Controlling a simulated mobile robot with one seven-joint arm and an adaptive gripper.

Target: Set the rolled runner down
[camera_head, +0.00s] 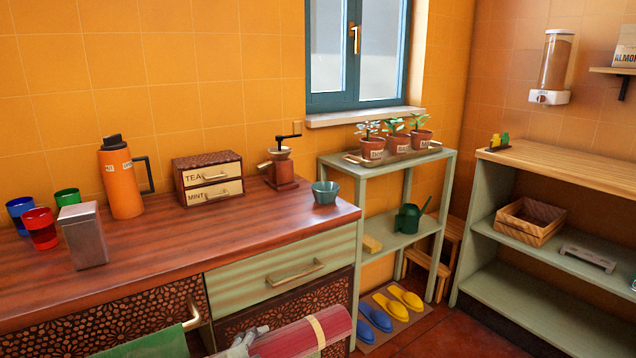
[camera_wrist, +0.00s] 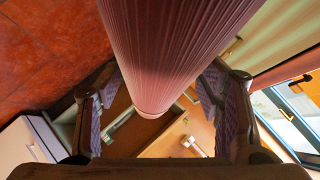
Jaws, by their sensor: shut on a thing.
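The rolled runner (camera_head: 285,343) is a red and pink ribbed roll with a pale band around it. It shows at the bottom of the head view, in front of the counter's drawer fronts, partly cut off by the frame edge. My gripper (camera_head: 243,343) is at its left side, shut on it. In the wrist view the runner (camera_wrist: 175,45) runs from the top edge down between the two fingers of my gripper (camera_wrist: 160,88). Whether the runner touches anything besides my gripper cannot be told.
The wooden counter (camera_head: 270,225) holds cups, a metal box (camera_head: 83,237), an orange jug (camera_head: 121,180), a tea drawer box (camera_head: 208,178), a grinder (camera_head: 282,168) and a teal bowl (camera_head: 325,193). Its front right is clear. A green shelf (camera_head: 395,168) with plants stands beyond.

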